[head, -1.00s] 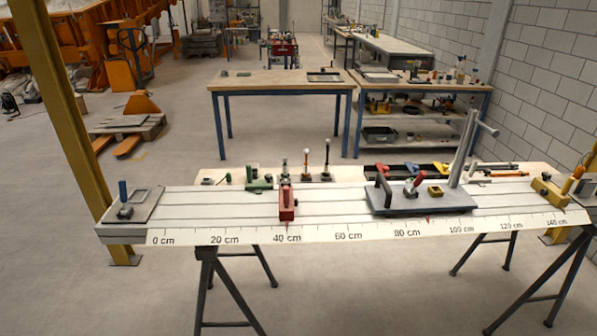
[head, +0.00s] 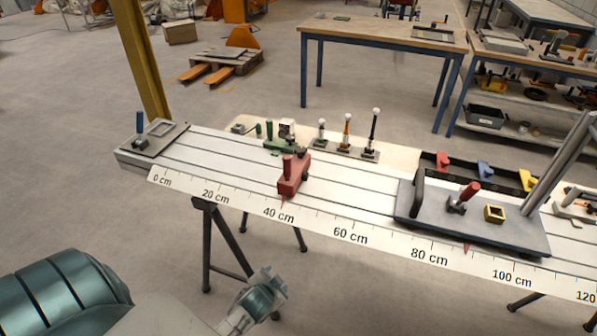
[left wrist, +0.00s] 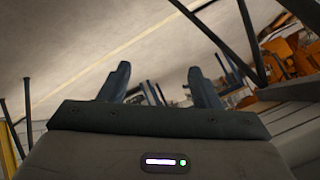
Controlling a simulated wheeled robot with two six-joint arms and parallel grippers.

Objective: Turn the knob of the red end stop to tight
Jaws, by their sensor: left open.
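The red end stop (head: 293,178) stands upright on the grooved bed near the 40 cm mark in the head view. A red upright part rises from it, with small dark parts at its far side. I cannot make out which way its knob is turned. My left gripper (head: 268,285) is in front of and below the bed's scale edge, apart from the stop. In the left wrist view my left gripper (left wrist: 159,80) has its two dark fingers apart with nothing between them. The stop does not show there. My right gripper is not in view.
The scale strip (head: 350,236) runs along the bed's front edge. A grey plate (head: 440,222) with a handle and red lever sits to the right. A green stop (head: 283,147) and several knobbed posts stand behind. A trestle (head: 228,243) is under the bed.

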